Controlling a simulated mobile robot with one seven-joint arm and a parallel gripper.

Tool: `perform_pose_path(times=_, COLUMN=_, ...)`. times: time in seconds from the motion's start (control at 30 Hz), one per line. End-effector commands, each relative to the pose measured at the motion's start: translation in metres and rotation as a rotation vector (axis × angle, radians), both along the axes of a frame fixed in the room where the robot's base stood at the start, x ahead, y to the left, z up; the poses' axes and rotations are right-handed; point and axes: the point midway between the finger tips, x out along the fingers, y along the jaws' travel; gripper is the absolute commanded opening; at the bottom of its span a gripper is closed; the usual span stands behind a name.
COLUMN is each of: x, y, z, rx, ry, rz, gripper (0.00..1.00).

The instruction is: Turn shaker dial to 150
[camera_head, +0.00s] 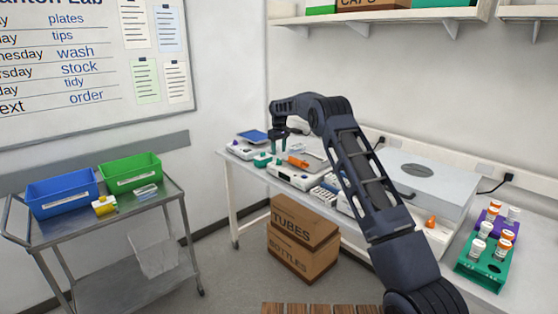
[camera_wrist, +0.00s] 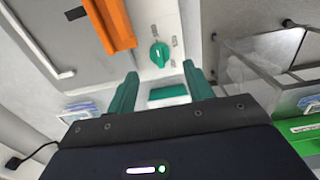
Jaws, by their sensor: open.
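The shaker (camera_head: 282,176) is a white device on the bench with a grey top; it fills the upper part of the wrist view. Its round green dial (camera_wrist: 159,54) has a raised grip and small marks around it, too small to read for sure. A green rectangular panel (camera_wrist: 168,91) lies below the dial in the wrist view. My gripper (camera_wrist: 160,69) is open, with its two green fingers apart and nothing between them. The dial shows just beyond the fingertips, in line with the gap. In the head view my gripper (camera_head: 278,146) hangs over the shaker's left end.
An orange bar (camera_wrist: 110,22) lies on the shaker's top beside the dial. A large grey lidded device (camera_head: 425,178) and tube racks (camera_head: 484,258) stand farther right on the bench.

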Motion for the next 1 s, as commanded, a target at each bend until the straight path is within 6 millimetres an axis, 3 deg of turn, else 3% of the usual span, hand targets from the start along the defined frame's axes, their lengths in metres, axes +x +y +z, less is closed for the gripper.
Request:
perform_pose_path(times=0.1, x=0.0, y=0.0, z=-0.021, rx=-0.001, ry=0.001, rz=0.0, gripper=0.52)
perform_pose_path(times=0.33, x=0.0, y=0.0, z=-0.049, rx=0.0, ry=0.001, rz=0.0, gripper=0.52)
perform_pose_path(times=0.77, x=0.0, y=0.0, z=-0.058, rx=0.0, ry=0.0, rz=-0.001, gripper=0.52)
perform_pose_path(times=0.8, x=0.0, y=0.0, z=-0.058, rx=0.0, ry=0.0, rz=-0.001, gripper=0.5)
perform_pose_path(times=1.0, x=0.0, y=0.0, z=-0.058, rx=0.0, ry=0.0, rz=0.0, gripper=0.11)
